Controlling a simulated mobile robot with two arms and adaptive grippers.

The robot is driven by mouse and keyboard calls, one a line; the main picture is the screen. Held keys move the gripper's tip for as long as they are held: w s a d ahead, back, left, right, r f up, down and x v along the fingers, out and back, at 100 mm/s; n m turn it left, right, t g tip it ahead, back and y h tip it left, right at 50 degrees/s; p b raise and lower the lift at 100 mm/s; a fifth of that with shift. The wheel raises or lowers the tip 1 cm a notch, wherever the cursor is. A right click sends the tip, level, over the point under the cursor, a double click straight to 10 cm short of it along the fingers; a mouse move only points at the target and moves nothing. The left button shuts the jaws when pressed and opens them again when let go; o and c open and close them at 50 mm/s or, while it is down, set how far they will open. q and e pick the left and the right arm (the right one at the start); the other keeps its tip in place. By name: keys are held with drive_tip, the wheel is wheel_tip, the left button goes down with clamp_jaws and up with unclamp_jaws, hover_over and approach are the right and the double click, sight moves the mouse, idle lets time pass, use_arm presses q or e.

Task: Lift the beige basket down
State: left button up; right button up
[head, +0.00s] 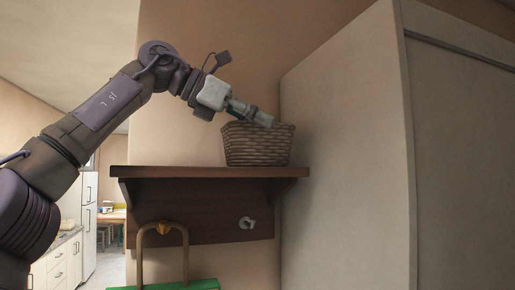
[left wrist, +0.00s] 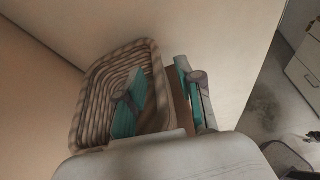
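The beige basket (head: 257,147) is woven and stands upright on the dark wooden wall shelf (head: 190,172). My left gripper (head: 254,112) reaches in from the left at the height of the basket's rim. In the left wrist view the basket (left wrist: 90,100) shows from above and looks empty apart from one of my fingers. The fingers of my left gripper (left wrist: 160,68) are spread, with teal pads. One finger is over the inside of the basket, the other outside its right wall, with the rim between them. I cannot tell whether either touches it. My right gripper is not in view.
A tall pale cabinet or wall block (head: 345,150) stands close on the right. A kitchen with a fridge (head: 89,215) lies at the back left.

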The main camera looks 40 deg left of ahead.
use_arm(q)
drive_tip(key=shift+x, duration=1)
drive_tip(key=shift+w+f, duration=0.2)
drive_tip(key=shift+w, duration=0.2)
drive_tip(key=shift+s+r, duration=0.1)
drive_tip(key=shift+s, duration=0.1)
drive_tip(key=c, duration=0.7)
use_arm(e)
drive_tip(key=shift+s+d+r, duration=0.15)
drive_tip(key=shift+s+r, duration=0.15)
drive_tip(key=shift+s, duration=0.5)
use_arm(q)
drive_tip(key=shift+w, duration=0.1)
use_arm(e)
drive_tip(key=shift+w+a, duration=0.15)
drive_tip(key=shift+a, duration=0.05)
